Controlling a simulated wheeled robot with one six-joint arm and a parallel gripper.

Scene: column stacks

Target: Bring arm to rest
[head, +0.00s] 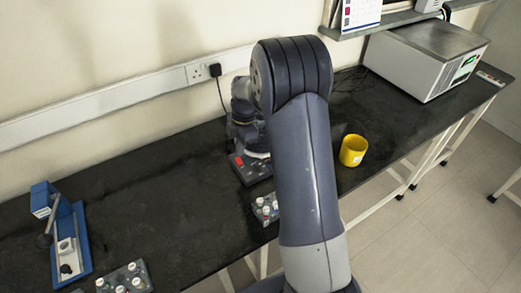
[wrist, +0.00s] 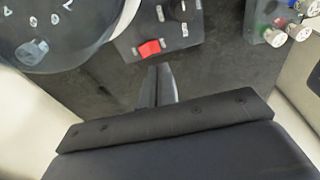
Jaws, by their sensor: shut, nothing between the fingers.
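My gripper (wrist: 160,72) is in the wrist view, its fingers together and nothing between them. It points toward a grey control panel (wrist: 185,38) with a red switch (wrist: 150,48); I cannot tell the exact gap. In the head view my arm rises from the bottom, bends at the top and hides the gripper.
A dark device with a red switch (head: 239,161) stands on the black bench (head: 170,190) behind my arm. A yellow cup (head: 353,150) is to its right. A large grey box (head: 425,60) is far right.

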